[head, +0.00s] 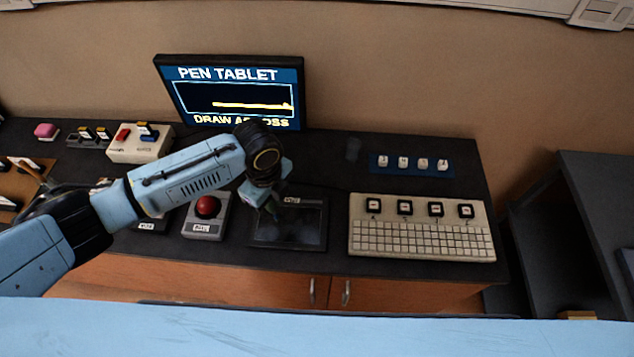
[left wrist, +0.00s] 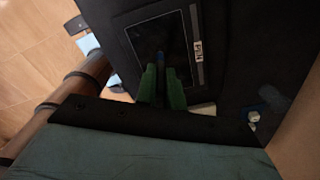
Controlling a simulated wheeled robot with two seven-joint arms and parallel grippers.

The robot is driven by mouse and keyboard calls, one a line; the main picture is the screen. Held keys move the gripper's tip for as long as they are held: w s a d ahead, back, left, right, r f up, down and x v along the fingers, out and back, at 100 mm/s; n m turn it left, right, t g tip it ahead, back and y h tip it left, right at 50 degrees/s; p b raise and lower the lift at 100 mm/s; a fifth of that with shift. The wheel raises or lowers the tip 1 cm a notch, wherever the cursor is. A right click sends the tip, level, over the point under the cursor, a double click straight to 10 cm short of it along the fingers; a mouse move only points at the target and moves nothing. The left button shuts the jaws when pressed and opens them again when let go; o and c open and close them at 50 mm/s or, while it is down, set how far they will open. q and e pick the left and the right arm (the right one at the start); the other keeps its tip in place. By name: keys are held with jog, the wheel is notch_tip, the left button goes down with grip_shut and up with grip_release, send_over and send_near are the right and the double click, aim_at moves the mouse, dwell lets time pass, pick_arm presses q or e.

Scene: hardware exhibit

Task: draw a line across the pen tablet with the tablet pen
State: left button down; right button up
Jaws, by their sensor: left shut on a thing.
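The pen tablet (head: 308,225) is a flat dark pad on the black counter; it also shows in the left wrist view (left wrist: 138,38) with a PEN label beside it. My left gripper (head: 270,208) is over the left part of the tablet. In the left wrist view its green fingers (left wrist: 162,75) are shut on the blue tablet pen (left wrist: 160,58), which points at the tablet surface. I cannot tell whether the tip touches. The monitor (head: 232,92) reads PEN TABLET and shows a yellow, nearly level line reaching the right side of its box. My right gripper is out of view.
A red-button box (head: 206,210) stands left of the tablet, and a beige keyboard (head: 420,228) stands close on its right. A blue strip with several white keys (head: 412,164) lies behind the keyboard. A switch box (head: 140,145) stands at the back left.

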pick_arm(q)
jog(key=shift+a+p, duration=1.3)
jog(key=shift+a, duration=1.15)
notch_tip(320, 180, up, 8)
jog(key=p, duration=0.6)
jog(key=shift+w, duration=0.1)
